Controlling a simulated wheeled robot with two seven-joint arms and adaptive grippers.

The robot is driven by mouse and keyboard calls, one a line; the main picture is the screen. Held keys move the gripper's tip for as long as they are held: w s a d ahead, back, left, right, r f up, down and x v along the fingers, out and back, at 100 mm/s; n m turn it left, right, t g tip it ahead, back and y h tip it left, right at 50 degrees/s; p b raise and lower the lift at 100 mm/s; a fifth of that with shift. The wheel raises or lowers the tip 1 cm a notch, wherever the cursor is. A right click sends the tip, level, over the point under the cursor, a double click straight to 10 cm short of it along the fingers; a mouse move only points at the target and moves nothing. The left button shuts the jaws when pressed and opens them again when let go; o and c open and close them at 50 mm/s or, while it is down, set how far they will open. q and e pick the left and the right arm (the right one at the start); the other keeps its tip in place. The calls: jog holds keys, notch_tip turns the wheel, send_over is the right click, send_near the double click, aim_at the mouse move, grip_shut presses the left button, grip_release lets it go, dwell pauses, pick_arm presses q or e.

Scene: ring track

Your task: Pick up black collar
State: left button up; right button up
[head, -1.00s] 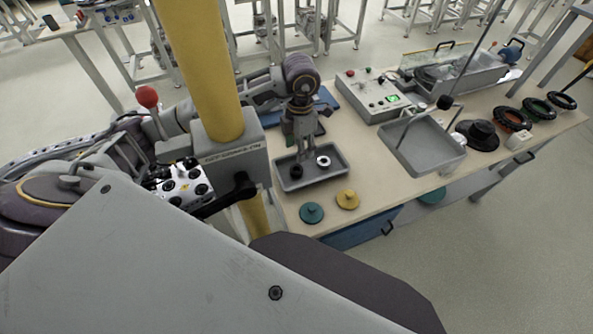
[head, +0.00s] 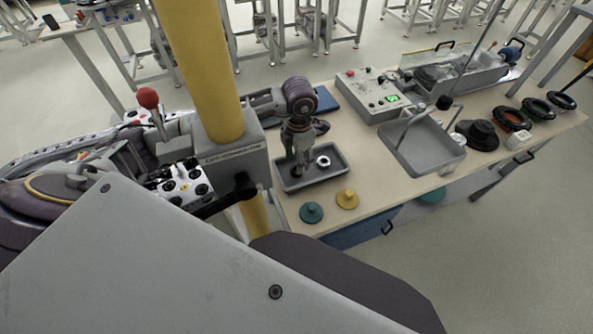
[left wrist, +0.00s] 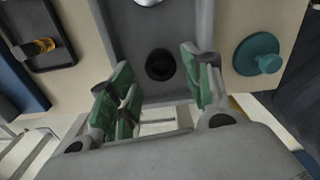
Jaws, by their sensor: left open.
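The black collar (left wrist: 160,66) lies in the grey tray (left wrist: 125,20), between and just beyond my open left gripper fingers (left wrist: 160,88) in the left wrist view. In the head view, my left gripper (head: 299,168) reaches down into the left part of the tray (head: 335,176) and mostly hides the black collar. The fingers have green pads and hold nothing. A silver-white collar (head: 323,161) lies in the same tray to the right. My right gripper is in neither view.
A control box (head: 376,98) and a larger grey tray (head: 425,158) stand to the right. A yellow post (head: 205,70) rises in front of my arm.

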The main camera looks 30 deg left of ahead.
pick_arm(q)
jog(key=shift+s+a+f+p, duration=0.15)
jog(key=shift+f, duration=0.65)
jog(key=shift+s+a+f+p, duration=0.1)
jog(key=shift+f+p, duration=0.05)
jog(key=shift+f, duration=1.4)
jog(key=c, duration=0.9)
